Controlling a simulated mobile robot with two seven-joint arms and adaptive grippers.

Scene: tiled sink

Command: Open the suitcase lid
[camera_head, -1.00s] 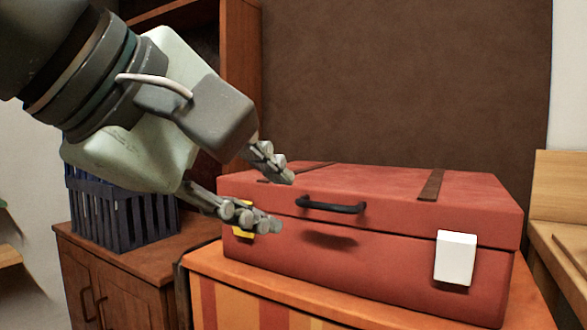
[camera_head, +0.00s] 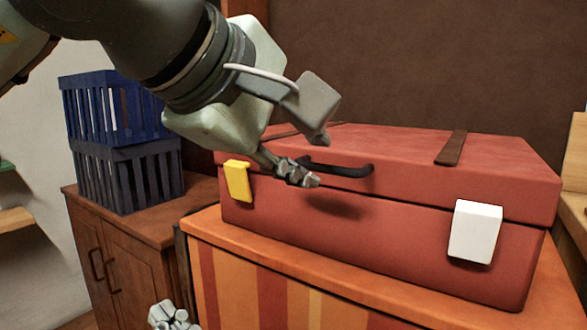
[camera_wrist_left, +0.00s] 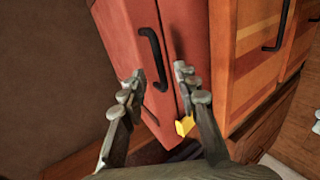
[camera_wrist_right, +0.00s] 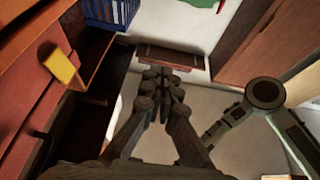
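The red suitcase (camera_head: 400,245) lies with its lid (camera_head: 400,152) closed. A black handle (camera_head: 340,169) is on its front, with a yellow latch (camera_head: 238,181) left and a white latch (camera_head: 475,231) right. My left gripper (camera_head: 306,166) is in front of the handle's left end. In the left wrist view, its fingers (camera_wrist_left: 160,80) are apart and empty, with the handle (camera_wrist_left: 154,60) just beyond them; contact cannot be told. My right gripper (camera_head: 172,316) is low at the bottom edge. In the right wrist view, its fingertips (camera_wrist_right: 161,80) are together, with nothing seen between them.
The suitcase rests on an orange striped cabinet (camera_head: 270,295). Blue crates (camera_head: 115,110) are stacked on a brown cabinet (camera_head: 130,262) at left. A brown panel (camera_head: 400,60) stands close behind the suitcase. A wooden piece (camera_head: 577,175) is at right.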

